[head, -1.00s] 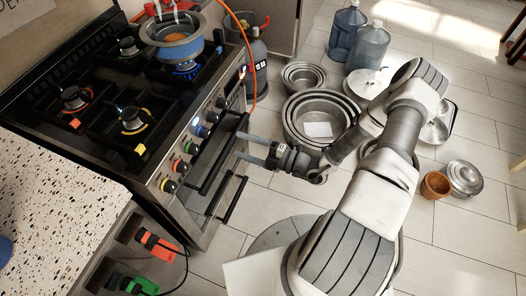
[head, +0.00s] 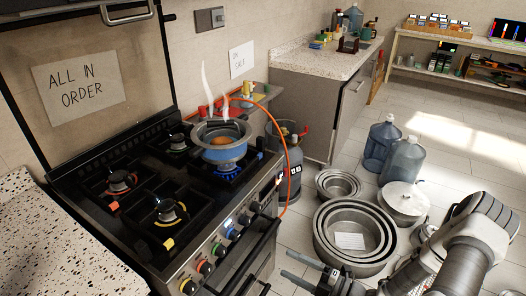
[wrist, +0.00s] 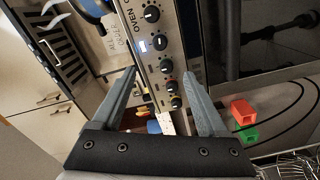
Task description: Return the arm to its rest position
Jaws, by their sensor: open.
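My gripper (head: 287,264) is at the bottom of the head view, in front of the stove (head: 232,236) on its right side. Its two fingers point left toward the oven front and are apart with nothing between them. The wrist view also shows my gripper (wrist: 160,74) open, with the control panel and its knobs (wrist: 159,42) beyond the fingertips. My arm (head: 465,250) bends in from the lower right corner. Its lower links are outside the head view.
Nested metal pots (head: 345,262) stand on the floor close to my gripper. Water jugs (head: 404,160) and a lidded pot (head: 404,200) are further back. An orange hose (head: 289,150) runs to a gas cylinder. Open floor lies at right.

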